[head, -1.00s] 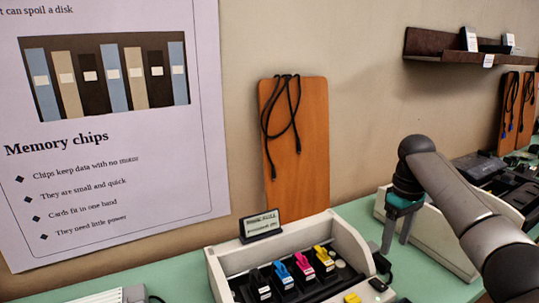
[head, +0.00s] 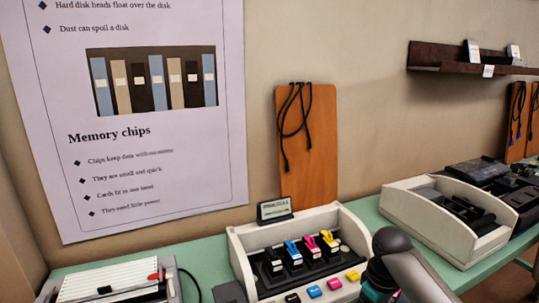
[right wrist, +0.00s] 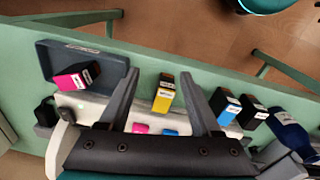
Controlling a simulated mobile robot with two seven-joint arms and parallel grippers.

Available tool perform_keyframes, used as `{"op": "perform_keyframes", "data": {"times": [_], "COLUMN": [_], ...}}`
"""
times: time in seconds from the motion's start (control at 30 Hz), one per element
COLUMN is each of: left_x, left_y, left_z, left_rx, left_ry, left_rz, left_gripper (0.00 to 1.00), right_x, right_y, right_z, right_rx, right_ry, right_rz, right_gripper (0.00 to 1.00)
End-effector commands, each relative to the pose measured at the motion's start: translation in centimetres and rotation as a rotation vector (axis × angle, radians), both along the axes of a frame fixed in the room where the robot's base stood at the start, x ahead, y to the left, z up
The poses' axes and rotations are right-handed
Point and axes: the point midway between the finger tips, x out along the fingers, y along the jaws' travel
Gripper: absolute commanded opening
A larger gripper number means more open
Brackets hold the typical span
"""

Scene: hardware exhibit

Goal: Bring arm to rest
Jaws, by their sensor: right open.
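My right arm (head: 400,262) comes in at the bottom right of the head view, in front of the white printer unit's (head: 238,262) right end. Its fingers do not show there. In the right wrist view my right gripper (right wrist: 160,74) is open, its two dark fingers spread apart. A yellow ink cartridge (right wrist: 164,95) shows between the fingers in the picture; I see no finger closed on it. My left gripper is in neither view.
A magenta cartridge (right wrist: 76,77) lies in a dark tray (right wrist: 112,62). Blue (right wrist: 225,107) and black (right wrist: 252,112) cartridges stand right of the fingers on the green table (right wrist: 200,75). A second white unit (head: 420,222) stands at right. A brown shelf (head: 440,62) is on the wall.

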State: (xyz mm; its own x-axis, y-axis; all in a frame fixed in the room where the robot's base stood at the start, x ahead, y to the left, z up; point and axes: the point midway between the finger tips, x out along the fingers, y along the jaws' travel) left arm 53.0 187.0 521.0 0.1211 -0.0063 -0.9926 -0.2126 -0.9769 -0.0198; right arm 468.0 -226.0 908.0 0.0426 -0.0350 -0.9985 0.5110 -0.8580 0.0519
Motion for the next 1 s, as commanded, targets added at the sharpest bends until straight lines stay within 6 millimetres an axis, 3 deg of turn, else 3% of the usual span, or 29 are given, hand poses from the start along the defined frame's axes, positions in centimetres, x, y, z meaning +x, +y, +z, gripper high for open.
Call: {"op": "perform_keyframes", "data": {"times": [0.03,0.2,0.4,0.7,1.0], "left_x": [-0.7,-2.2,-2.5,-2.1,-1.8], "left_y": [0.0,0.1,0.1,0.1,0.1], "left_z": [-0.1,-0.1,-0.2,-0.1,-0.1], "left_rx": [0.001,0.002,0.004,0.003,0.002], "left_ry": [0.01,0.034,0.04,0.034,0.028], "left_rz": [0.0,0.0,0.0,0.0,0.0], "left_gripper": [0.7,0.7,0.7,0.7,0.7], "right_x": [-1.5,-5.7,-11.1,-19.1,-23.7], "right_y": [1.3,4.5,7.2,8.4,7.5], "right_z": [-1.5,-4.6,-6.5,-6.1,-4.3], "right_rx": [0.011,0.044,0.092,0.137,0.133], "right_ry": [-0.007,-0.05,-0.103,-0.187,-0.24], "right_rz": [0.013,0.015,-0.028,-0.169,-0.29], "right_gripper": [0.65,0.65,0.65,0.65,0.65]}}
